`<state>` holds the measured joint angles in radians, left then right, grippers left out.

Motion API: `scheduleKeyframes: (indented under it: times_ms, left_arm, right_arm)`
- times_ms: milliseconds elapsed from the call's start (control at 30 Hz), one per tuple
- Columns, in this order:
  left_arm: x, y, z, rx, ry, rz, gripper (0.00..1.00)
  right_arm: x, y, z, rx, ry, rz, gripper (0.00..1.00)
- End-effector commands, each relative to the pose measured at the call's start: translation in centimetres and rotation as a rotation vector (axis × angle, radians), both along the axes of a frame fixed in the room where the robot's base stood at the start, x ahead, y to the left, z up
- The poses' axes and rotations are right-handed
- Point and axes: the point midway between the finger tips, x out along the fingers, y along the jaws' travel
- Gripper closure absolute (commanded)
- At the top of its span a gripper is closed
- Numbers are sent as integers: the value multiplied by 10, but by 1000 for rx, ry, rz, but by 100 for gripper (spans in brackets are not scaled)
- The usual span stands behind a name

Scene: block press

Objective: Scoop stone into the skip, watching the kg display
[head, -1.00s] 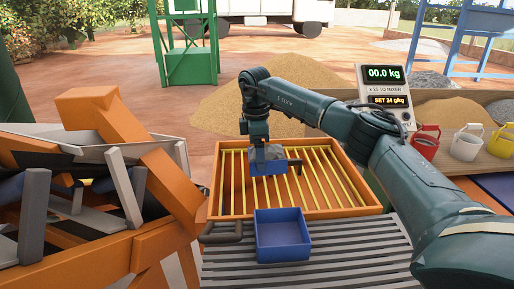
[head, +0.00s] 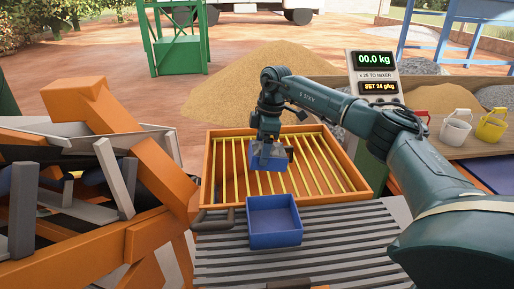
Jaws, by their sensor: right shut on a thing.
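My right gripper (head: 268,142) is shut on a small blue-grey thing (head: 268,157), which looks like a scoop. It holds it above the orange-framed tray with yellow bars (head: 210,175). The jaws and the grip are partly hidden by the wrist, and I cannot tell whether the scoop has stone in it. The kg display (head: 373,59) reads 00.0 kg, with SET 24 g/kg below. An open blue bin (head: 275,240) stands on grey slats in front of the tray and looks empty. Which container is the skip is not marked. My left gripper is not in view.
Orange and grey machinery (head: 110,215) crowds the left side. A white bucket (head: 456,130) and a yellow bucket (head: 491,127) stand on a ledge at right. A sand heap (head: 265,85) lies behind the tray. The grey slats (head: 300,260) in front have bare room.

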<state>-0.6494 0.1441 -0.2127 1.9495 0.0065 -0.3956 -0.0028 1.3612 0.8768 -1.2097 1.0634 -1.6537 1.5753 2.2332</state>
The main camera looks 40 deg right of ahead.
Motion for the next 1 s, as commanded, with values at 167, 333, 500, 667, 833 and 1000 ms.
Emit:
scheduleKeyframes:
  times_ms: [167, 333, 500, 667, 833, 1000]
  left_arm:
    - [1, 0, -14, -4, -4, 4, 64]
    - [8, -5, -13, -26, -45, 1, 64]
    - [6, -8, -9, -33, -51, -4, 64]
    - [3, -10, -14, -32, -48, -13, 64]
    - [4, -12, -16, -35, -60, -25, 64]
    - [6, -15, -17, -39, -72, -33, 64]
  right_arm:
    - [-4, -9, 0, 94, -56, -3, 69]
    - [-9, -17, 4, 182, -103, -3, 69]
    - [-13, -25, 8, 285, -158, -3, 69]
    - [-17, -32, 10, 382, -212, -3, 69]
    - [-22, -41, 10, 481, -265, -4, 69]
    - [-26, -48, 11, 570, -314, -3, 69]
